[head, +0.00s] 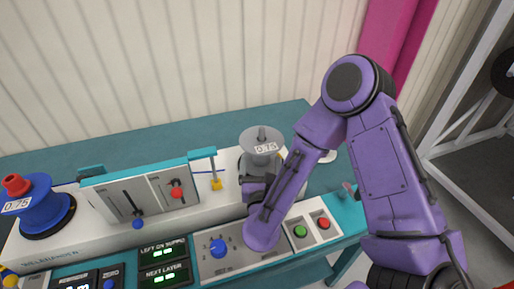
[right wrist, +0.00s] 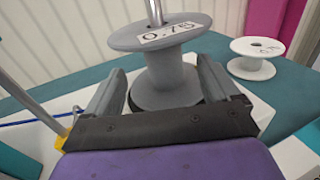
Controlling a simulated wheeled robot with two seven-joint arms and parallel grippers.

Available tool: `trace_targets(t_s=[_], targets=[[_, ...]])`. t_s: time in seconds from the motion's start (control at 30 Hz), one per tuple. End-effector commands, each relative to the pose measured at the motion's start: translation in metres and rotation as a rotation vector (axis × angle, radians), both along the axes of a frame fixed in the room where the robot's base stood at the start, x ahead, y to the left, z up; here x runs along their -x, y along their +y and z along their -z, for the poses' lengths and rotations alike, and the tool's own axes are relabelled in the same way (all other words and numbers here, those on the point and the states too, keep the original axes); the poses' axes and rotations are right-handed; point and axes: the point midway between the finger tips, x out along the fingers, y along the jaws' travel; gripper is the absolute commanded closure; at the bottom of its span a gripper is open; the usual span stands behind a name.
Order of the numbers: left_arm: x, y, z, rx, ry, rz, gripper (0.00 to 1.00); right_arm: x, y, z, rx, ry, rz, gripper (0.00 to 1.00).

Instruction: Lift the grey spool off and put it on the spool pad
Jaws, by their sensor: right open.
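The grey spool (head: 262,141), labelled 0.75, stands upright on a spindle at the right end of the white machine in the head view. In the right wrist view the grey spool (right wrist: 160,62) is close, with the spindle rising out of its top. My right gripper (right wrist: 168,84) is open, with one finger on each side of the spool's core below the top flange; I cannot tell whether they touch it. In the head view my right gripper (head: 258,180) is in front of the spool and hides its lower part. I cannot make out a spool pad. My left gripper is not in view.
A blue spool with a red knob (head: 45,208) is at the machine's left end. A white spool (right wrist: 253,58) stands on the teal table (right wrist: 285,95) behind right. A thin post with a yellow base (head: 215,182) stands left of the grey spool. Control panels line the front.

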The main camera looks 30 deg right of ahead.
Motion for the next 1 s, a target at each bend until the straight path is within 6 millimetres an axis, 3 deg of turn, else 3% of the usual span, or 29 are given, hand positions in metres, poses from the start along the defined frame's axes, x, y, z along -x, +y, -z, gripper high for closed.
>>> trace_targets(t_s=[0.03, 0.17, 0.37, 0.5, 0.73, 0.77, 1.0], targets=[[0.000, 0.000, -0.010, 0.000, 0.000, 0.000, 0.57, -0.008, -0.006, -0.006, 0.000, 0.000, 0.003, 0.11], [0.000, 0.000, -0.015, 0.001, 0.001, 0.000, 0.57, -0.023, -0.014, -0.004, 0.002, 0.002, 0.000, 0.11], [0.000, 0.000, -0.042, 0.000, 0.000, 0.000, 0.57, -0.049, -0.034, -0.011, 0.005, 0.005, 0.002, 0.11], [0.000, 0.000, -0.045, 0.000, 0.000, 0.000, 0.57, -0.064, -0.044, -0.006, 0.005, 0.004, 0.002, 0.11], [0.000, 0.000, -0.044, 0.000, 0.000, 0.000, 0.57, -0.066, -0.044, -0.003, 0.005, 0.005, -0.001, 0.11], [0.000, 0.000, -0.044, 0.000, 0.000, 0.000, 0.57, -0.067, -0.044, -0.003, 0.005, 0.005, -0.001, 0.18], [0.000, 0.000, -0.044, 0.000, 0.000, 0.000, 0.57, -0.066, -0.044, -0.003, 0.005, 0.005, -0.001, 0.96]])
